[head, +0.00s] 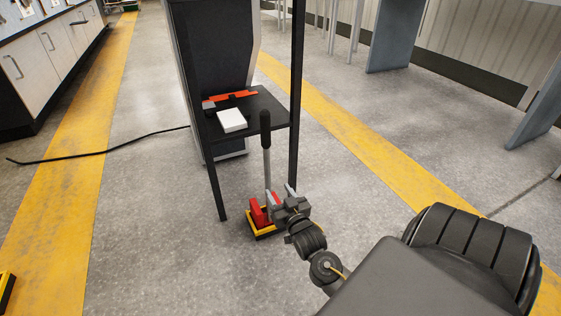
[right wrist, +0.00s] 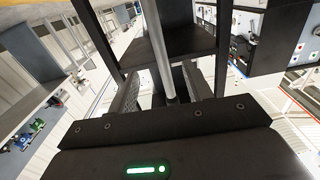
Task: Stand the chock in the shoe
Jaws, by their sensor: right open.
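The red chock (head: 258,212) is on the floor in front of the small black stand, within a yellow-rimmed black holder (head: 266,236) that looks like the shoe. A grey rod (head: 267,165) with a black grip rises upright there; its lower end is hidden behind my gripper. My right gripper (head: 281,195) is open, low beside the chock. In the right wrist view the rod (right wrist: 160,50) runs down between the open fingers of the gripper (right wrist: 170,88), with no clear contact. Whether the chock sits fully inside the holder is unclear. My left gripper is out of view.
The black stand (head: 260,120) with thin legs rises just behind, bearing a white box (head: 231,120) and an orange tool (head: 230,97). A black cable (head: 95,144) lies left. Another yellow-and-black object (head: 6,290) is cut off at bottom left. The floor between is clear.

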